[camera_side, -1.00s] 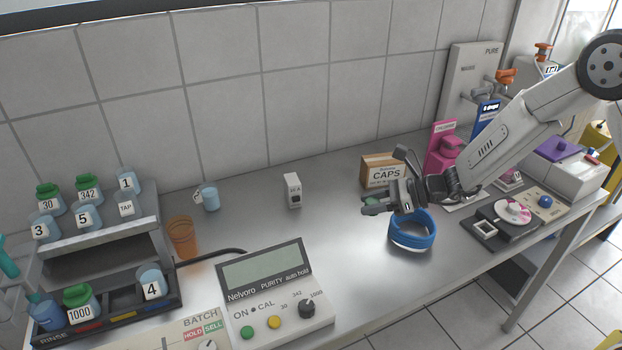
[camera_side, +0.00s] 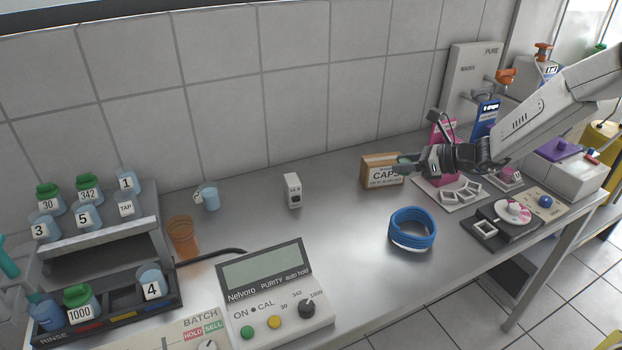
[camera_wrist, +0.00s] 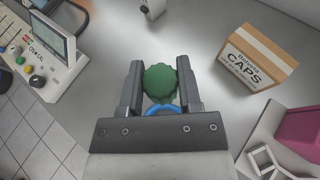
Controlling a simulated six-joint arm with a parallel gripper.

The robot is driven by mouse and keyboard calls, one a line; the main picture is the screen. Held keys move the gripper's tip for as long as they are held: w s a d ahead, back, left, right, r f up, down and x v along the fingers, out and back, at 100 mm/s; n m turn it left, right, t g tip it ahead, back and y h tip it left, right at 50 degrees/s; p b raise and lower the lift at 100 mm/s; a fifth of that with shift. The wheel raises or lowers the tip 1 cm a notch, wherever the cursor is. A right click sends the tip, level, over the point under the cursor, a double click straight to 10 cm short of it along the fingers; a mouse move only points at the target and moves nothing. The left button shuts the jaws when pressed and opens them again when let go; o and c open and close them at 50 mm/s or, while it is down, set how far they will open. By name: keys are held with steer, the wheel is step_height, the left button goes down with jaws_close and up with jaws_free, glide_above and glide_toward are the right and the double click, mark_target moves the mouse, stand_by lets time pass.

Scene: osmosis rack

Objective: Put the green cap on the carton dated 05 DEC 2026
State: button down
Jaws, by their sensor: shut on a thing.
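The green cap (camera_wrist: 160,82) sits between the two fingers of my gripper (camera_wrist: 161,86), which is shut on it, in the wrist view. In the side view the cap (camera_side: 404,160) is mostly hidden by my gripper (camera_side: 406,166). A brown and white carton marked CAPS (camera_side: 374,171) stands on the bench beside or behind my gripper. It is to the right of the gripper in the wrist view (camera_wrist: 258,58), clear of the fingers. Its small print is too fine to read. A small white carton (camera_side: 292,191) stands alone to the left, its print unreadable.
A blue ring (camera_side: 412,232) lies in front of my gripper. A meter (camera_side: 275,290) and a bottle rack (camera_side: 100,235) are on the left.

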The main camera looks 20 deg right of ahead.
steer(key=w+d+r+m+t+h, duration=0.1)
steer(key=d+r+m+t+h, duration=0.2)
steer(key=d, duration=0.7)
glide_above(400, 153)
steer(key=s+a, duration=0.3)
steer(key=s, duration=0.1)
steer(key=shift+g, duration=0.4)
steer(key=shift+w+f, duration=0.1)
steer(key=shift+f, duration=3.95)
steer(key=shift+f, duration=0.1)
steer(key=shift+w+f, duration=0.25)
steer(key=shift+f, duration=1.5)
steer(key=shift+f, duration=0.1)
steer(key=shift+c, duration=1.4)
jaws_free()
